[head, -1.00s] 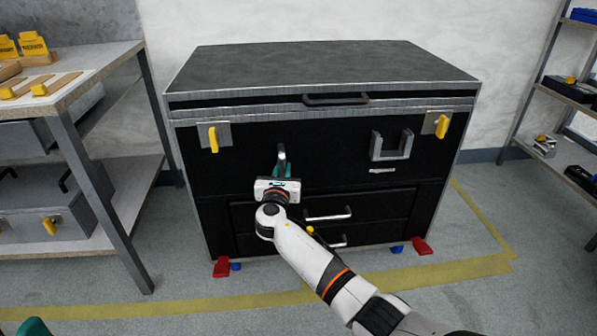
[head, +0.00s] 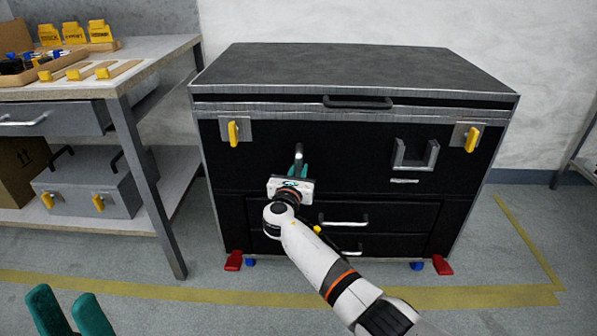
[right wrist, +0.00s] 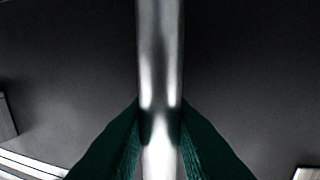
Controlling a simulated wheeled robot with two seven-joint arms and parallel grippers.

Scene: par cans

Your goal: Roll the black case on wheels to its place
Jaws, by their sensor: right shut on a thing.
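The black case (head: 350,140) with a grey top and metal edges stands upright against the back wall in the head view. It has red pedals (head: 442,265) and blue wheels (head: 417,266) at its base. My right gripper (head: 299,172) is shut on a metal bar handle (head: 298,153) on the case's front, left of centre. The handle (right wrist: 160,60) runs upright between its green fingers in the right wrist view. My left gripper (head: 70,312) is at the bottom left, open and empty, apart from the case. Yellow floor tape (head: 400,298) runs in front of the case and along its right.
A workbench (head: 125,75) with a lower shelf stands close to the case's left side; its front leg (head: 150,190) is nearest. A shelf unit (head: 585,168) is at the right edge. Bare floor (head: 500,250) lies right of the case, inside the tape.

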